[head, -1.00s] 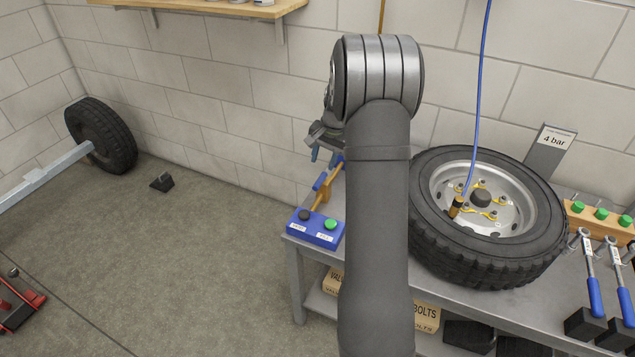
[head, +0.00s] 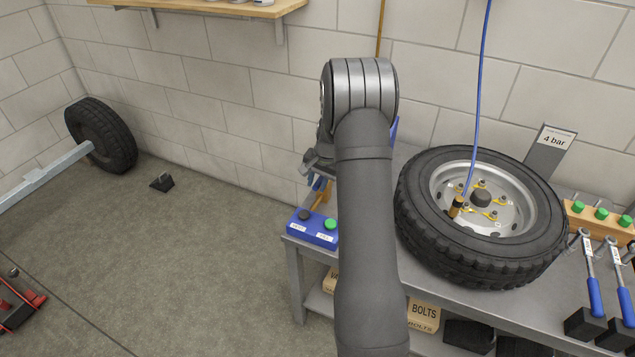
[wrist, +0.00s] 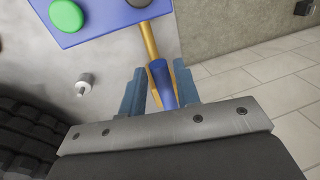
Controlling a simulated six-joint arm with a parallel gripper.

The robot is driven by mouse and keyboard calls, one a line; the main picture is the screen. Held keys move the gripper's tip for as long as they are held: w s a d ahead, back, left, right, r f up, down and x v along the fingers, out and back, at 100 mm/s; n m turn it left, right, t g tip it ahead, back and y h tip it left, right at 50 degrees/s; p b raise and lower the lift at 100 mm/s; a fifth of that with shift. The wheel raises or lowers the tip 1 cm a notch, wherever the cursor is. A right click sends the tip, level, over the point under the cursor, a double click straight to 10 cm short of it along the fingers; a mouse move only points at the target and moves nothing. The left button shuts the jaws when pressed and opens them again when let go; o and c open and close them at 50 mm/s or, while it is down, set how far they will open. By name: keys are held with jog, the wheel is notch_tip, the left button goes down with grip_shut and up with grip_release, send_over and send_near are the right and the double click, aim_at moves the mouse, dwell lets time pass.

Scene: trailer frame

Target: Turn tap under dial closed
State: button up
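In the wrist view a blue tap handle (wrist: 162,82) lies between the two blue-grey fingers of my gripper (wrist: 159,88). The fingers are apart. A gap shows at the left of the handle; at the right the finger is close, and I cannot tell if it touches. A brass pipe (wrist: 150,38) runs from the handle to a blue box (wrist: 105,18). In the head view my arm mostly hides the tap, and my gripper (head: 318,178) is just behind the blue box (head: 313,232). I cannot make out a dial face in either view.
The box has a green button (head: 330,224) and a dark one (head: 305,215). A large tyre (head: 480,215) lies on the bench right of my arm, with a blue hose (head: 478,100) running up. Torque wrenches (head: 615,280) stand at the far right. The floor at left is mostly clear.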

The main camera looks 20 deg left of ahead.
grip_shut()
jog(key=shift+d, duration=0.1)
jog(key=w+d+n+g+h, duration=0.2)
jog(key=w+d+n, duration=0.3)
jog(key=n, duration=1.2)
jog(key=shift+w+d+n, duration=0.3)
jog(key=shift+w+d, duration=0.05)
jog(key=shift+w, duration=0.6)
jog(key=shift+o, duration=1.7)
grip_release()
